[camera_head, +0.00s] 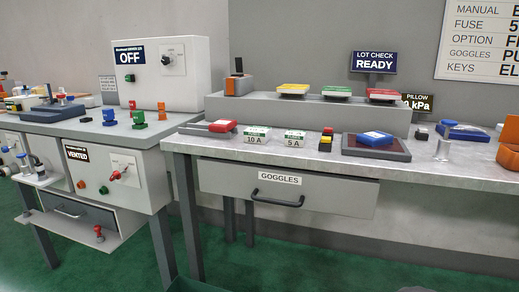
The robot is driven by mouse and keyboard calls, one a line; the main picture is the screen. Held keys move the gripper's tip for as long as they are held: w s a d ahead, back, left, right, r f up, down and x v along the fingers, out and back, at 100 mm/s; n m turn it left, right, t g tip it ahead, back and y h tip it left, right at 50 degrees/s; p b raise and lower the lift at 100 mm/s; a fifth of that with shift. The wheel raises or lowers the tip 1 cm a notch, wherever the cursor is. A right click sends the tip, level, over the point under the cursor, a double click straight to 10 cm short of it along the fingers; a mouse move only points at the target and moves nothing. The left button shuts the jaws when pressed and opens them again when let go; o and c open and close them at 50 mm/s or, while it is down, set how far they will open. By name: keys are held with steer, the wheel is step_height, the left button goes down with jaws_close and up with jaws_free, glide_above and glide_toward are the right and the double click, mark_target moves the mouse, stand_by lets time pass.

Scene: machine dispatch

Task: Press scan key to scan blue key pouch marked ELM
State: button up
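A blue pouch-like packet (375,138) with a pale label lies on a dark, red-edged pad (398,153) on the right-hand bench. Its marking is too small to read, so I cannot confirm ELM. Left of the pad stand small red, black and yellow blocks (325,144); I cannot tell whether one is the scan key. Above, a sign (374,62) reads LOT CHECK READY. A second blue item (464,131) lies further right. My gripper is not in view.
Yellow (293,89), green and red packets sit on the raised shelf. Cartons marked 10 A (257,134) and 5 A stand at the bench's left. A grey cylinder (443,149) and an orange object (509,140) are at the right. The GOGGLES drawer (225,174) is below.

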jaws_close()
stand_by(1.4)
